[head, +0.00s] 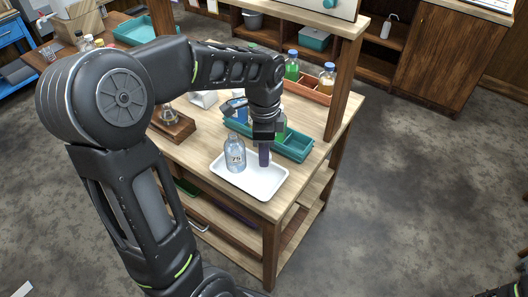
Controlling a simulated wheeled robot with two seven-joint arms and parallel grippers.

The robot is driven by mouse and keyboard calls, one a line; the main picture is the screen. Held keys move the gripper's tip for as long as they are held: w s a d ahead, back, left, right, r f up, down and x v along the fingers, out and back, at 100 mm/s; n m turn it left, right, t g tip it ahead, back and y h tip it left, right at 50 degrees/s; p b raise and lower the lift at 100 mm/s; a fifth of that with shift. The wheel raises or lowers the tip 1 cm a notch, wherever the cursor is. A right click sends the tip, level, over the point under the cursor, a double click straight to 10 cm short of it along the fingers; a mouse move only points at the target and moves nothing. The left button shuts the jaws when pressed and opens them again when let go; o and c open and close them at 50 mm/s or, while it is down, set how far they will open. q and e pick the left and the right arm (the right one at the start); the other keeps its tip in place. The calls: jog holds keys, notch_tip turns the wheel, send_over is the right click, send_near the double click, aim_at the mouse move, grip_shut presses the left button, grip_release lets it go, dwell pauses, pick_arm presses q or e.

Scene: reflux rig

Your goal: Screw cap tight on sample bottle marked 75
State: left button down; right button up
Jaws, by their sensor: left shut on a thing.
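The sample bottle (235,157) is clear glass with a pale label that seems to read 75. It stands upright on the white tray (268,192) near the front of the bench, and I see no coloured cap on its neck. My left gripper (264,160) points down over the tray, just right of the bottle and apart from it. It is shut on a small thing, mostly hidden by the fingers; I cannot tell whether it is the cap. My right gripper is out of view.
A teal tray (293,147) lies behind the gripper on the wooden bench (322,157). A brown wooden stand (176,130) is to the left. A shelf post (343,88) and an orange-brown crate (306,90) with capped bottles are at the back right.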

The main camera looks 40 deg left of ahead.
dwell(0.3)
pick_arm(q)
jog(key=w+d+f+n, duration=0.2)
jog(key=w+d+n, duration=0.8)
jog(key=d+n, duration=0.1)
jog(key=shift+w+d+f, duration=0.2)
jog(key=shift+d+f, duration=0.2)
jog(key=shift+d, duration=0.45)
jog(key=shift+r, duration=0.1)
